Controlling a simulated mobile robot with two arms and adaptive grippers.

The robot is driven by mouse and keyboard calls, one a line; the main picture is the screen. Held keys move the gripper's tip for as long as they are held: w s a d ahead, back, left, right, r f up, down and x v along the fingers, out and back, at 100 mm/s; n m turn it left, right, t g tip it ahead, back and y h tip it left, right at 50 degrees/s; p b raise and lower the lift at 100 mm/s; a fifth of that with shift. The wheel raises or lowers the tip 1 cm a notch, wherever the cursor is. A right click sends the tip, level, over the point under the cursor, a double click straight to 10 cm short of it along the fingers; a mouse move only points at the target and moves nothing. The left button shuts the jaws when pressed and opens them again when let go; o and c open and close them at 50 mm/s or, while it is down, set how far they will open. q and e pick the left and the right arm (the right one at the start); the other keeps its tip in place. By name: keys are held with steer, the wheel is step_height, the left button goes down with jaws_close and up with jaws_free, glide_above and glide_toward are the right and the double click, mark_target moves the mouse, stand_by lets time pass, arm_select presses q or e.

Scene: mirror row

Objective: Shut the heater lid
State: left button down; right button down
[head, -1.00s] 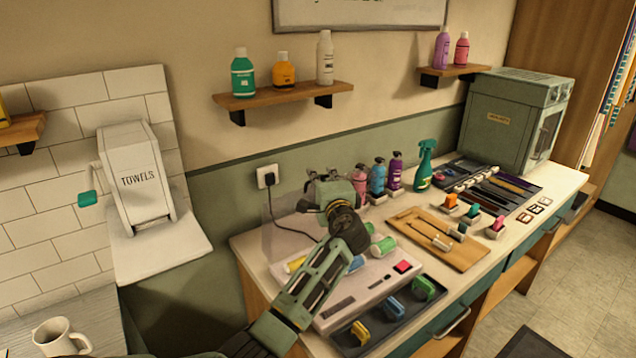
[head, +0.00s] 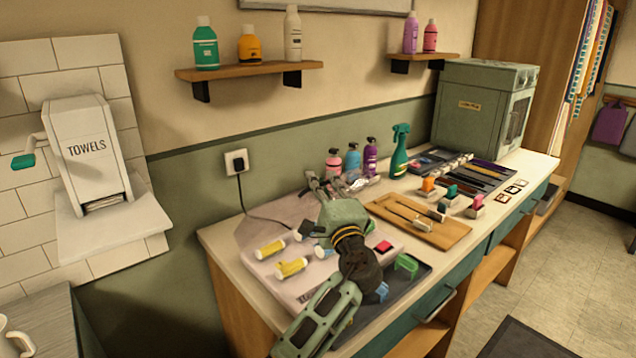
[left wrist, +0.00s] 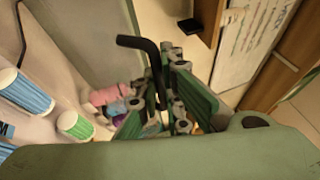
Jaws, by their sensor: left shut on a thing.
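My left gripper (head: 328,184) is above the heater's back right part, shut. In the left wrist view, a black bent bar (left wrist: 150,58), likely the lid's handle, lies between its fingers (left wrist: 165,112). My right gripper is not in view.
Pump bottles (head: 352,160) and a green spray bottle (head: 399,150) stand right behind the gripper. A wooden board (head: 425,222) with tools lies to the right. A dark tray (head: 405,285) with clips is in front. A shelf (head: 250,70) hangs above.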

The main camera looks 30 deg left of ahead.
arm_select(q)
steer(key=shift+f, duration=0.1)
steer(key=c, duration=2.2)
jaws_free()
steer(key=shift+s, duration=0.1)
steer(key=v, duration=1.2)
